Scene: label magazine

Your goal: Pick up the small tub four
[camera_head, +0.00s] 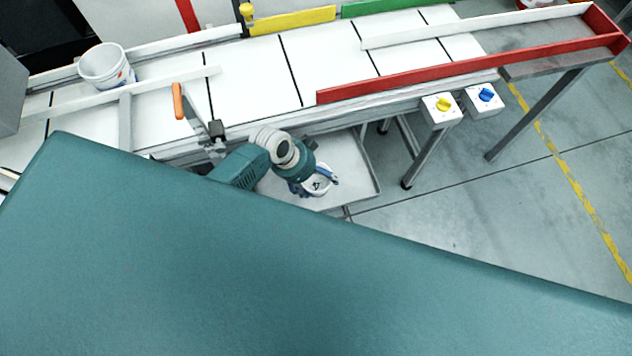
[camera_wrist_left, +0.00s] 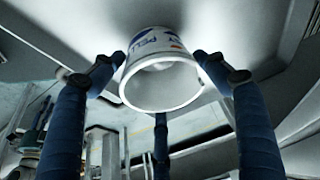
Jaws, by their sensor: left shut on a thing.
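A small white tub (camera_head: 318,186) with dark marks on it is between the fingers of my left gripper (camera_head: 316,181), over the grey tray (camera_head: 350,166) beside the conveyor in the head view. In the left wrist view, the tub (camera_wrist_left: 162,85) is white with blue lettering, and its open rim faces the camera. The blue fingers of my left gripper (camera_wrist_left: 158,80) are around it on several sides and shut on it. I cannot tell whether the tub touches the tray. My right gripper is in neither view.
Another white tub (camera_head: 105,66) stands on the conveyor (camera_head: 250,75) at the left. A red rail (camera_head: 470,69) and a white rail (camera_head: 470,28) run along the belt. Switch boxes with yellow (camera_head: 442,107) and blue (camera_head: 484,96) knobs stand at its front edge. Floor at the right is clear.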

